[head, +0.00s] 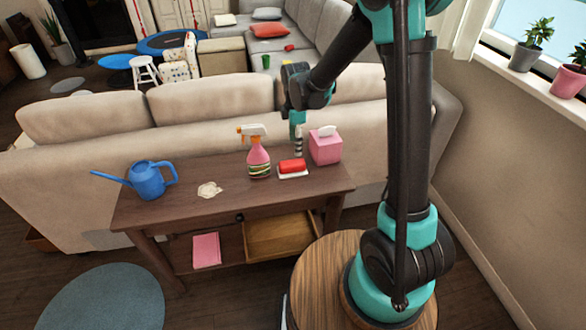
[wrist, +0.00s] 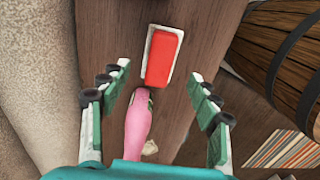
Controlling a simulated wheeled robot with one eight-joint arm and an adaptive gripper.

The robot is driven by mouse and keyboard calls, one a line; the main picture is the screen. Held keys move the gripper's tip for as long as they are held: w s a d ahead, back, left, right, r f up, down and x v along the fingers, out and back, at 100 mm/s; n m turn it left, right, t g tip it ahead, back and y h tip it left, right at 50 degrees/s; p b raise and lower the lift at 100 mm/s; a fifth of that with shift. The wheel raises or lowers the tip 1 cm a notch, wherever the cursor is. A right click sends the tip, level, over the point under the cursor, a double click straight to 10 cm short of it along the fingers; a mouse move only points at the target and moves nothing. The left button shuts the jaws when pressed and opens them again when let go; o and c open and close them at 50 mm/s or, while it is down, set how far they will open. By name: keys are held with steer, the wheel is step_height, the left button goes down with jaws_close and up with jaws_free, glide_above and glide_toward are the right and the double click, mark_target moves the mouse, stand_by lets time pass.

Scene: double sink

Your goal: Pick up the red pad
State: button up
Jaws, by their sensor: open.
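The red pad (head: 291,166) lies on a small white dish (head: 293,175) on the dark wooden table, between the spray bottle and the tissue box. In the wrist view the pad (wrist: 161,58) is a red block with the white dish showing along its edges. My gripper (head: 298,146) points down above the table, close to the pad. In the wrist view my gripper (wrist: 159,74) is open and its fingers are wide apart. The pad shows between and beyond the fingertips. Nothing is held. The exact height gap cannot be told.
A pink spray bottle (head: 258,158) stands left of the pad; it shows between the fingers in the wrist view (wrist: 138,125). A pink tissue box (head: 325,147) stands to the right. A blue watering can (head: 148,180) and pale spill (head: 209,190) are further left. A sofa (head: 60,170) backs the table.

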mark_target(295, 162)
step_height(295, 162, down, 10)
steer(key=shift+s+f, duration=0.1)
steer(key=shift+s, duration=0.05)
stand_by(0.5)
steer(key=c, duration=1.2)
steer(key=shift+c, duration=0.2)
steer(key=shift+r, duration=0.2)
step_height(295, 162, up, 20)
steer(key=shift+f, duration=0.1)
